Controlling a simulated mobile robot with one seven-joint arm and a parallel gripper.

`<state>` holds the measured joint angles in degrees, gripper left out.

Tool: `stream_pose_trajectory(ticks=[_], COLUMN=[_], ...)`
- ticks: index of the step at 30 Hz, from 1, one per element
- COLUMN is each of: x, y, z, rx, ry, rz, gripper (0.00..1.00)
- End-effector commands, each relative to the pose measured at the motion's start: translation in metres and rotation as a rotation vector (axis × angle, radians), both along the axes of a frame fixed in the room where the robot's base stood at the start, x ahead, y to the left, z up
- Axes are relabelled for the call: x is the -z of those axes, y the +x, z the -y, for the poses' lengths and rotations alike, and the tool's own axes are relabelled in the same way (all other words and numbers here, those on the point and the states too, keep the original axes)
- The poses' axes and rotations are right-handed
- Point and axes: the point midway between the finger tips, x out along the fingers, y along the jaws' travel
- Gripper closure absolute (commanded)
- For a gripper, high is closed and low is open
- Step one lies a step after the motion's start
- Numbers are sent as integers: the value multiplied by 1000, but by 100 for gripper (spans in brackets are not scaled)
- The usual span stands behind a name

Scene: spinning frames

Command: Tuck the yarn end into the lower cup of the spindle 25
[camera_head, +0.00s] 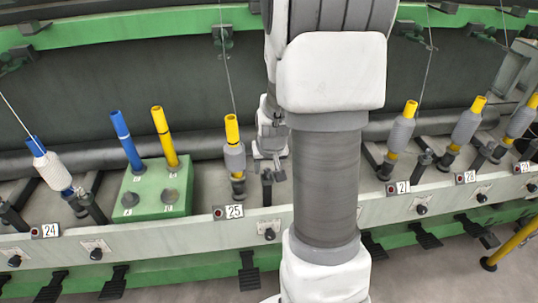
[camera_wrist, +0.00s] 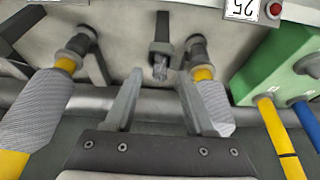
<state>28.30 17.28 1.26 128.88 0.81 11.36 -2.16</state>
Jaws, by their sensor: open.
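Spindle 25 (camera_head: 234,158) stands above the "25" label (camera_head: 235,211), with grey yarn on a yellow tube. A thin yarn (camera_head: 226,70) runs up from its top. Its dark lower cup (camera_head: 238,188) is at its foot. The wrist view, turned upside down, shows the spindle's grey yarn package (camera_wrist: 213,105) and dark lower cup (camera_wrist: 196,50). My gripper (camera_wrist: 158,80) is open and empty. One finger is close beside or in front of the package; I cannot tell whether they touch. In the head view my gripper (camera_head: 271,172) is just right of the spindle. I cannot make out a loose yarn end.
A dark post (camera_wrist: 162,45) stands between the fingers in the wrist view. A green block (camera_head: 158,187) with blue and yellow tubes is left of spindle 25. Spindle 24 (camera_head: 52,170) is farther left. Other spindles stand right, including a neighbouring one (camera_head: 400,135). My arm hides the middle.

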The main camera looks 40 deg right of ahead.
Motion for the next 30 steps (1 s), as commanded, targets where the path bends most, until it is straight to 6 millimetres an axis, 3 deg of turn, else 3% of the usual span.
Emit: stream_pose_trajectory(ticks=[21, 30], x=[-131, -156], y=[-47, -58], z=[-23, -28], rx=[0, 0], ry=[-2, 0], rz=[5, 1], gripper=[45, 45])
